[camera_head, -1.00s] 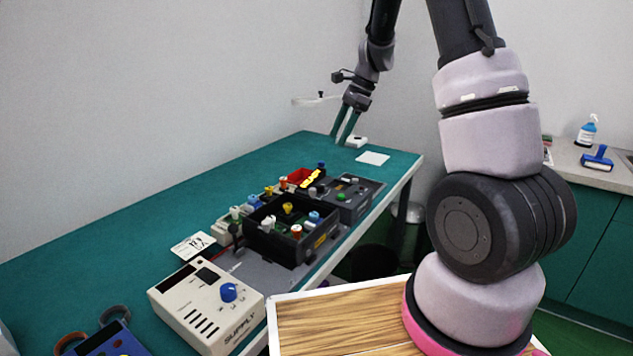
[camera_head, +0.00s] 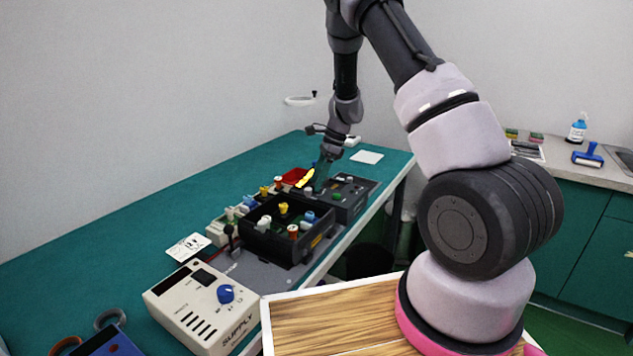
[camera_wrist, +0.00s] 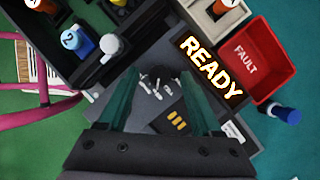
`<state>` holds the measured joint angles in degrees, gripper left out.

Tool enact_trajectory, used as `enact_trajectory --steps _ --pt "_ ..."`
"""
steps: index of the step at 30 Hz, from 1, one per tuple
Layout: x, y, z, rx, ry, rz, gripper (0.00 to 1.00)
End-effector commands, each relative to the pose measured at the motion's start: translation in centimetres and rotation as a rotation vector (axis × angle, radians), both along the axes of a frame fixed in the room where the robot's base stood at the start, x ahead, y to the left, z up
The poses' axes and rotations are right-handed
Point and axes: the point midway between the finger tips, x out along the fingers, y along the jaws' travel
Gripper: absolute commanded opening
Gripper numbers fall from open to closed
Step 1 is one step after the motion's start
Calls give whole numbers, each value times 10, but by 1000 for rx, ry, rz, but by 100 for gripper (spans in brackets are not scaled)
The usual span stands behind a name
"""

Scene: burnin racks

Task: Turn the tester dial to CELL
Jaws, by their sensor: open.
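My gripper (camera_head: 322,178) is pointed down over the far part of the bench, at the dark grey box (camera_head: 349,206) beside the red bin. In the wrist view its two green fingers are apart, and the gripper (camera_wrist: 158,80) is empty between them. Below and between the fingers is a dark panel (camera_wrist: 150,112) with small white marks and yellow bars. The beige supply unit (camera_head: 192,309) in the foreground has a blue knob (camera_head: 226,294), far from my gripper.
A black tray (camera_head: 277,247) with coloured pegs stands nearer than the grey box. A lit READY sign (camera_wrist: 210,68) and a red FAULT bin (camera_wrist: 262,55) lie right of the fingers.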

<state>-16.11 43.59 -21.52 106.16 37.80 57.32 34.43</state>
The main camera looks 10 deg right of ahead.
Motion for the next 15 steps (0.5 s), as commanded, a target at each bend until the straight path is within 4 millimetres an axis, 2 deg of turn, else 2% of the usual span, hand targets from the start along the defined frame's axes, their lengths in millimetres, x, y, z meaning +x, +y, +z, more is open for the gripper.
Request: enact_trajectory --steps 4,11,12,14,15 --pt "0 3 -7 1 0 0 66" --pt "0 4 -8 1 0 0 66" --pt "0 4 -8 1 0 0 62" --pt "0 4 -8 1 0 0 39" --pt "0 3 -8 1 0 0 24"
